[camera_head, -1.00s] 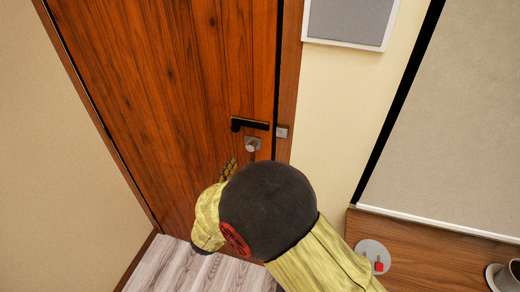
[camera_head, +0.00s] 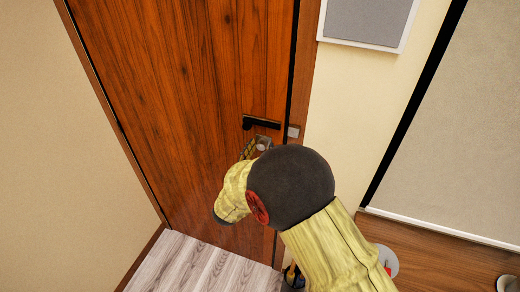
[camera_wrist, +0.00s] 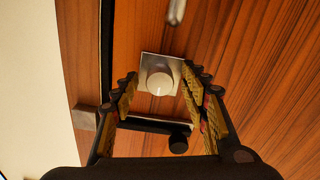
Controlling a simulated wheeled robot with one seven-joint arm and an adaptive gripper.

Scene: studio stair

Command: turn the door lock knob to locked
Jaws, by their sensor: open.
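The lock knob (camera_wrist: 159,83) is a round silver knob on a square metal plate (camera_wrist: 147,62), fixed to the brown wooden door (camera_head: 185,90). In the head view the knob (camera_head: 263,143) sits just below the black door handle (camera_head: 262,122), partly hidden by my arm. My gripper (camera_wrist: 160,76) is open, its two padded fingers on either side of the knob in the wrist view. I cannot tell whether they touch it. In the head view only a fingertip of my gripper (camera_head: 247,150) shows beside the knob.
A small metal plate (camera_head: 293,131) sits on the frame right of the handle. A grey panel (camera_head: 367,18) hangs on the cream wall. A wooden surface (camera_head: 440,262) with a dark cup (camera_head: 508,283) is at lower right. A silver rod-like piece (camera_wrist: 176,11) shows on the door.

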